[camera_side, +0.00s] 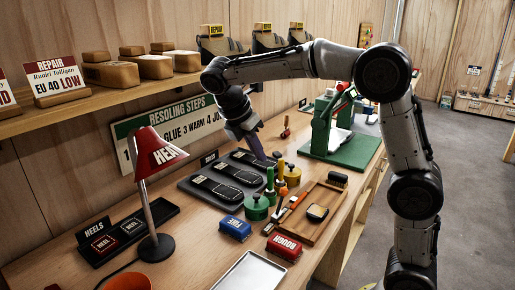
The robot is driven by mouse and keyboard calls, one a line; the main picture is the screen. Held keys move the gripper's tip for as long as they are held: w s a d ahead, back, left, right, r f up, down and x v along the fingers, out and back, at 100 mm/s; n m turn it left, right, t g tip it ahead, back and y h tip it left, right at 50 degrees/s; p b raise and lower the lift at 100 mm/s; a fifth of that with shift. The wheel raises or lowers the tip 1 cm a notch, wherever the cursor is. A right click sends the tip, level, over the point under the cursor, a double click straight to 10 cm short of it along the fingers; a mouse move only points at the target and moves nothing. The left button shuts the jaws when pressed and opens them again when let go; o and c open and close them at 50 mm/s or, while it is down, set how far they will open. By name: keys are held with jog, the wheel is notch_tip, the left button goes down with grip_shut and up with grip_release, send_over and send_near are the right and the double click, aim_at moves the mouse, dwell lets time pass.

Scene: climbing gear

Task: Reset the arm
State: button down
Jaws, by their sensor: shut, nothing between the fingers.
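My arm (396,130) rises at the right and reaches left across the workbench (190,262). My gripper (262,152) points down, low beside the far end of the black tray (190,190) of dark sole-shaped pieces. It is shut and empty. Its fingertips are small and partly hard to make out, close to the green and yellow pots. I cannot tell whether it touches the tray.
A red heat lamp (160,152) stands at the left. Green pots (257,207) and a yellow pot (291,176) stand right of the tray. A green press (322,130) is behind them. Blue (235,228) and red (284,247) blocks and a silver tray (250,274) lie in front.

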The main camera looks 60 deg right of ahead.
jog(key=shift+a+r, duration=0.1)
jog(key=shift+r, duration=0.5)
jog(key=s+r+m+t+y, duration=0.1)
jog(key=s+r+m+t, duration=0.3)
jog(key=s, duration=0.8)
jog(key=s+a+f+m+t+y, duration=0.3)
jog(key=s+a+f+m, duration=0.3)
jog(key=s+f+m, duration=0.3)
jog(key=s+m+y, duration=0.1)
jog(key=m, duration=0.2)
jog(key=shift+f, duration=0.25)
